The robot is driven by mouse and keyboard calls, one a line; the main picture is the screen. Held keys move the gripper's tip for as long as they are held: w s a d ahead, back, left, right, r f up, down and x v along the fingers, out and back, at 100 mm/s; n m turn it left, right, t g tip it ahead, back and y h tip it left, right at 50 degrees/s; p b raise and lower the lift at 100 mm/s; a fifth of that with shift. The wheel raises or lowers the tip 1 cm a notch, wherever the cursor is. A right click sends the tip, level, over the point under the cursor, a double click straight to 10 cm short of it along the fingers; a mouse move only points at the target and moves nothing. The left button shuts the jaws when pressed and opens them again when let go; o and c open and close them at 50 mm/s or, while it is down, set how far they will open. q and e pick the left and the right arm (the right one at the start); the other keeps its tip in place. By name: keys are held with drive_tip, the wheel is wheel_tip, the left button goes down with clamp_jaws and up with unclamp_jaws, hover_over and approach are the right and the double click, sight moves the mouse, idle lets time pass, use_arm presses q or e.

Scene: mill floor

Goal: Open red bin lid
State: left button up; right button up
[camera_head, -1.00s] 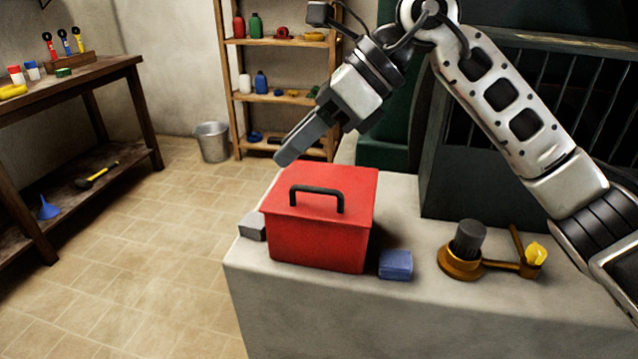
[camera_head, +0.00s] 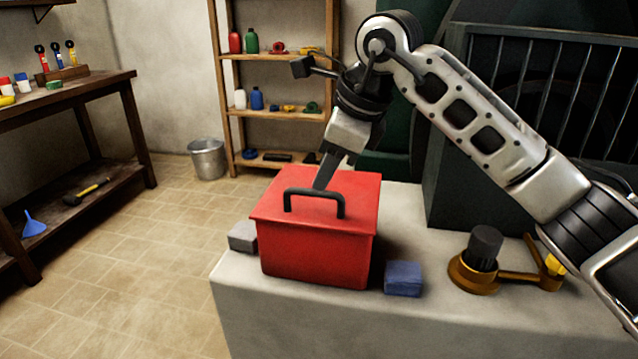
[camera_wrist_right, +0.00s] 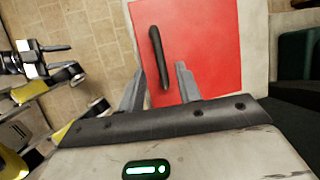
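The red bin (camera_head: 315,250) stands on a pale stone block, its red lid (camera_head: 358,192) shut. A black handle (camera_head: 314,192) arches over the lid. My right gripper (camera_head: 322,186) points down above the lid, just behind the handle in the head view. In the right wrist view the two fingers (camera_wrist_right: 161,75) are apart, with the black handle (camera_wrist_right: 158,55) showing between and beyond them and the lid (camera_wrist_right: 205,40) behind. I cannot tell whether a finger touches the handle. My left gripper is not in the head view.
A grey block (camera_head: 243,236) and a blue block (camera_head: 403,278) lie beside the bin on the stone block (camera_head: 300,310). A brass piece with a dark cylinder (camera_head: 484,248) stands at right. A dark barred housing (camera_head: 540,110) rises behind. Shelves and a bucket (camera_head: 207,158) stand farther back.

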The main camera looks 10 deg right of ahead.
sight(319, 193)
drive_tip(key=shift+x, duration=1.95)
